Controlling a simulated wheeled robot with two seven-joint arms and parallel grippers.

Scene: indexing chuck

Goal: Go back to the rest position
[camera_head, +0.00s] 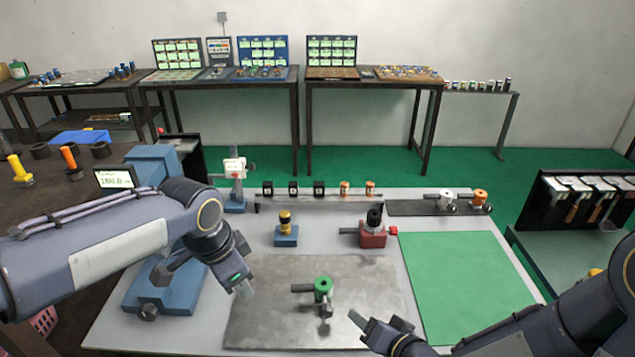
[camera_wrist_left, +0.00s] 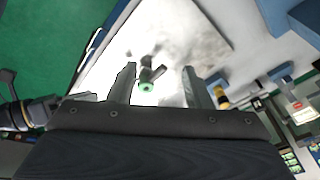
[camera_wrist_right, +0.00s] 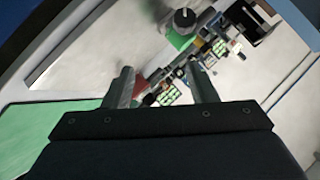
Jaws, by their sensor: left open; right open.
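My left gripper (camera_head: 243,282) hangs open above the left side of the grey metal plate (camera_head: 260,325). In the left wrist view its two fingers (camera_wrist_left: 158,88) stand apart with nothing between them. My right gripper (camera_head: 375,328) is over the plate's lower right part. In the right wrist view its fingers (camera_wrist_right: 162,85) are apart and empty. A green-topped part with a dark side handle (camera_head: 323,287) stands on the plate between the grippers, touched by neither. It also shows beyond the fingers in the left wrist view (camera_wrist_left: 147,86).
A blue fixture with a brass part (camera_head: 286,232) and a red fixture with a black part (camera_head: 373,232) stand behind the plate. A blue vise-like machine (camera_head: 165,285) is at left, partly behind my left arm. The green mat (camera_head: 465,275) is clear.

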